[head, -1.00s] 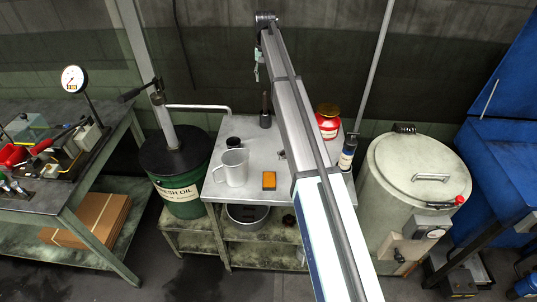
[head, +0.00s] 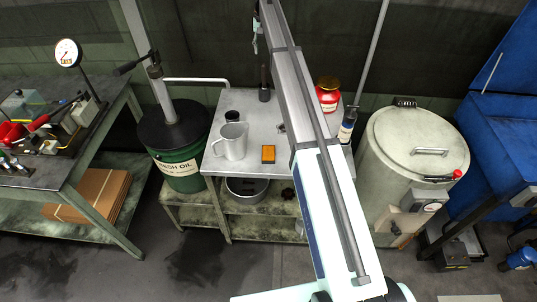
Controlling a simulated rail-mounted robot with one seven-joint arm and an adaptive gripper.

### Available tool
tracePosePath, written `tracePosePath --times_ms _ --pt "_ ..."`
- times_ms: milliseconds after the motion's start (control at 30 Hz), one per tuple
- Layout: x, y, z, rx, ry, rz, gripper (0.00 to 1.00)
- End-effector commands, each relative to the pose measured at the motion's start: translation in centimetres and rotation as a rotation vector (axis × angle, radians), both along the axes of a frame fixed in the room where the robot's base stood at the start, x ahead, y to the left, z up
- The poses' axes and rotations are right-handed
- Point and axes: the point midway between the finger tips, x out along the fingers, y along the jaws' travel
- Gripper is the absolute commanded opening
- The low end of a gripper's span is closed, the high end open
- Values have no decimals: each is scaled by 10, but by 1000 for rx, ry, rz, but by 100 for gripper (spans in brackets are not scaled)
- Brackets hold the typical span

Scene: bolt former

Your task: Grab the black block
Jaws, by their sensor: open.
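No plain black block is certain in the head view. On the grey metal table (head: 203,171) are a small black round-looking item (head: 232,116) behind the clear jug, and a dark upright post on a wider base (head: 264,95) near the back. An orange-topped block with dark edges (head: 268,154) lies near the table's front edge. I cannot tell which of these is the black block. My gripper is not in view.
A clear jug (head: 234,141) stands beside the orange-topped block. A green oil drum (head: 182,178) is left, a pale lidded drum (head: 390,165) right. A long grey-white beam crosses the table's right part.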

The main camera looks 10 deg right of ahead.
Motion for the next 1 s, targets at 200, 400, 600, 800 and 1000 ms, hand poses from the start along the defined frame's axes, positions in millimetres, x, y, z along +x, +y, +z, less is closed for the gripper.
tracePosePath --times_ms 200,400,600,800,1000 --pt "0 0 0 0 0 0 48" --pt "0 0 0 0 0 0 58" --pt "0 0 0 0 0 0 100" --pt "0 0 0 0 0 0 100" --pt "-16 17 -5 0 0 84 100"
